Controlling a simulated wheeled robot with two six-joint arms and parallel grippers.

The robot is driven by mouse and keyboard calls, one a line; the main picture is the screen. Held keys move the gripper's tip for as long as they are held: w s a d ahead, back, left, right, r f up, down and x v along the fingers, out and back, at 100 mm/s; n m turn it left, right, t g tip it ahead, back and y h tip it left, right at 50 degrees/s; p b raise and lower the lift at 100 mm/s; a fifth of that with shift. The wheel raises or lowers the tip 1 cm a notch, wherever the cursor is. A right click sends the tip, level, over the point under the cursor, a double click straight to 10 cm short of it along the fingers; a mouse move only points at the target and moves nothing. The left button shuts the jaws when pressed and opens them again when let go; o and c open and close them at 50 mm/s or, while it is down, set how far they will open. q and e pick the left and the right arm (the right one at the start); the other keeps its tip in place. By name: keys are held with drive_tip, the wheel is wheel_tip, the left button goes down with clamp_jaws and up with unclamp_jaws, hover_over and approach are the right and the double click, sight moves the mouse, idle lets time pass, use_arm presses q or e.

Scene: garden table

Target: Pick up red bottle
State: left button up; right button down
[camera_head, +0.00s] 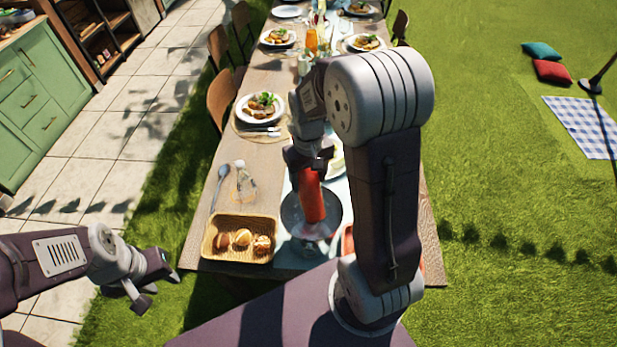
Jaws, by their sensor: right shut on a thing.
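The red bottle (312,204) is near the front end of the long wooden table, close to upright with a slight tilt. My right gripper (309,166) reaches down from above and is shut on its upper part, which the fingers partly hide. Behind and around the bottle in the picture is a round, shiny bowl-like dish (291,216). I cannot tell whether the bottle's base is raised or resting. My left gripper (156,287) is open and empty, low at the left, off the table and over the grass.
A wicker basket of rolls (210,240) stands at the table's (197,222) front left corner. A glass (243,184) and a plate of food (260,108) lie beyond it. My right arm hides much of the table's right side. More plates and an orange bottle (312,40) stand farther back.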

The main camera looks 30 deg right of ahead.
sight(308, 174)
wheel_tip(308, 174, up, 5)
drive_tip(key=p, duration=0.3)
drive_tip(key=shift+f, duration=0.25)
